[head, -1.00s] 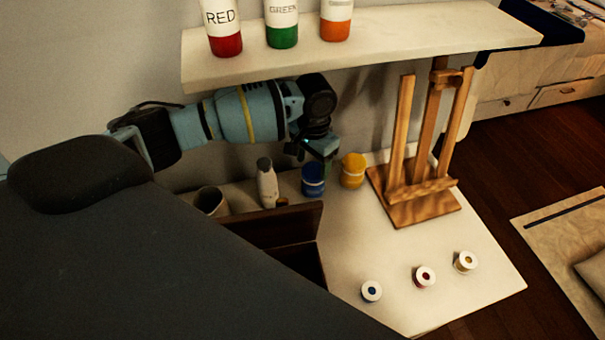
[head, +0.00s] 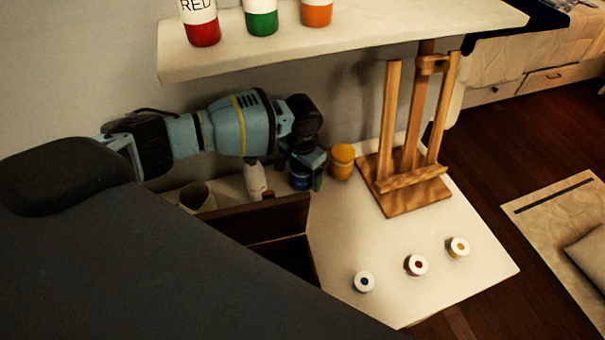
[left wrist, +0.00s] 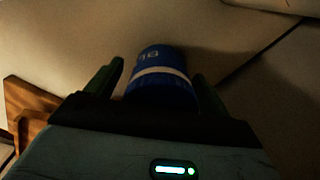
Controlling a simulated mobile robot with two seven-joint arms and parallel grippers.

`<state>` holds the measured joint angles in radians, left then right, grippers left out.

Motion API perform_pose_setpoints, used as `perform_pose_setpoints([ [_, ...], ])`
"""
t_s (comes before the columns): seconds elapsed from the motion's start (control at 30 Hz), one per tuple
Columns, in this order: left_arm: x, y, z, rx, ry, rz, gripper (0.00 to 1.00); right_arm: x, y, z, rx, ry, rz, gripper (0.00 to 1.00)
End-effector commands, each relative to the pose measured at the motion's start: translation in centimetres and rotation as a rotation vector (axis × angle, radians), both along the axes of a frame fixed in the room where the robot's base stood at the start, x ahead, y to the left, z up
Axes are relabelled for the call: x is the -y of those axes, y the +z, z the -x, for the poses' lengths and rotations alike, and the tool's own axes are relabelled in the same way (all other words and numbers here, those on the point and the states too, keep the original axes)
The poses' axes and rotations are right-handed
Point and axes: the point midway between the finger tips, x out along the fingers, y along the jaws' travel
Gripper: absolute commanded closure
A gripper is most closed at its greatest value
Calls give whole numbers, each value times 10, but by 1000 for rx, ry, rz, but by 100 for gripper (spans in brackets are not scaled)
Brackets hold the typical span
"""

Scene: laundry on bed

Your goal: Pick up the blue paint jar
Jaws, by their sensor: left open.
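The blue paint jar (head: 299,180) stands on the white tabletop beside the yellow jar, partly covered by my left gripper in the head view. In the left wrist view the blue jar (left wrist: 160,80), with a white band, lies between the two green fingers. My left gripper (head: 308,178) is open around the jar, with a finger on either side; a small gap shows next to the fingers. My right gripper is not in view.
A yellow jar (head: 342,161) stands just right of the blue one. A white bottle (head: 256,180) and a cup (head: 197,197) stand to the left. A wooden easel (head: 405,185) is to the right. A shelf (head: 350,42) with large bottles overhangs the arm.

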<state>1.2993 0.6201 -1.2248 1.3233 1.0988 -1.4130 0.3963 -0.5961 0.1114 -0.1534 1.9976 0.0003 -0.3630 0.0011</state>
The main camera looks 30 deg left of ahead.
Motion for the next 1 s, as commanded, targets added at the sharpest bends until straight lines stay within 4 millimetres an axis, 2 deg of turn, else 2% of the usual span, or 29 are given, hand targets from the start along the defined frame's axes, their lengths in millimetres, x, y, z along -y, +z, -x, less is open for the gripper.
perform_pose_setpoints([
  [0.13,0,1,0,1,0,0,22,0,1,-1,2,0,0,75],
  [0.53,0,1,0,0,0,0,74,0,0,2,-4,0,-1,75],
  [0.83,0,6,-1,3,0,1,74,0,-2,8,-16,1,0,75],
  [1.0,0,31,-2,8,0,2,74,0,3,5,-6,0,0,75],
])
